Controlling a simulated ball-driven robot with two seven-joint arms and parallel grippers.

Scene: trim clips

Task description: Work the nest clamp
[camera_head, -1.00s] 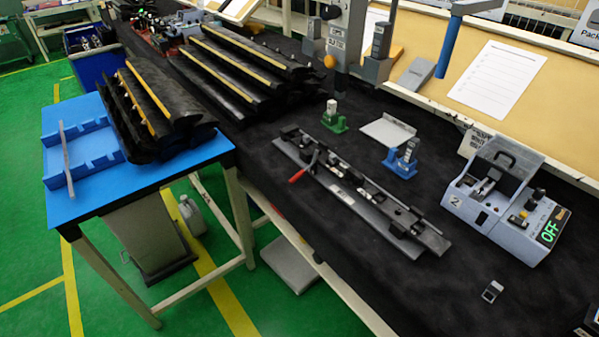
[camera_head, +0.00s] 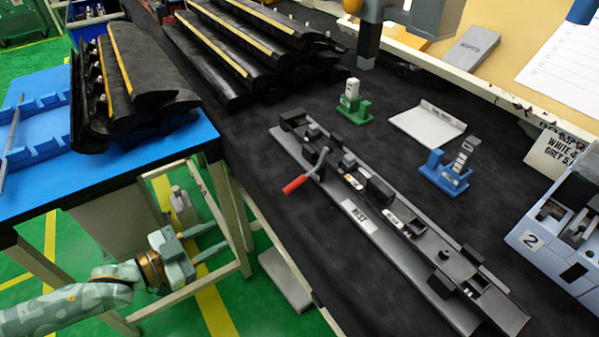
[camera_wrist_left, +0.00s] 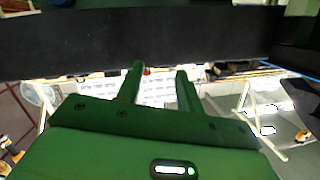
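The nest (camera_head: 357,213) is a long grey fixture with black blocks, lying on the black bench top in the head view. Its clamp has a red-tipped handle (camera_head: 296,184) that points out to the front left, low over the bench. My left gripper (camera_head: 222,240) is in front of the bench, left of the nest and apart from it. Its two fingers are spread with nothing between them. In the left wrist view the fingers (camera_wrist_left: 160,82) also stand apart and empty, facing a dark edge. My right gripper is not in view.
A blue table (camera_head: 60,205) with black trim parts (camera_head: 135,85) stands left of the bench. A green stand (camera_head: 352,105), a blue stand (camera_head: 447,177) and a grey plate (camera_head: 427,124) are behind the nest. A grey machine (camera_head: 560,235) marked 2 sits at right.

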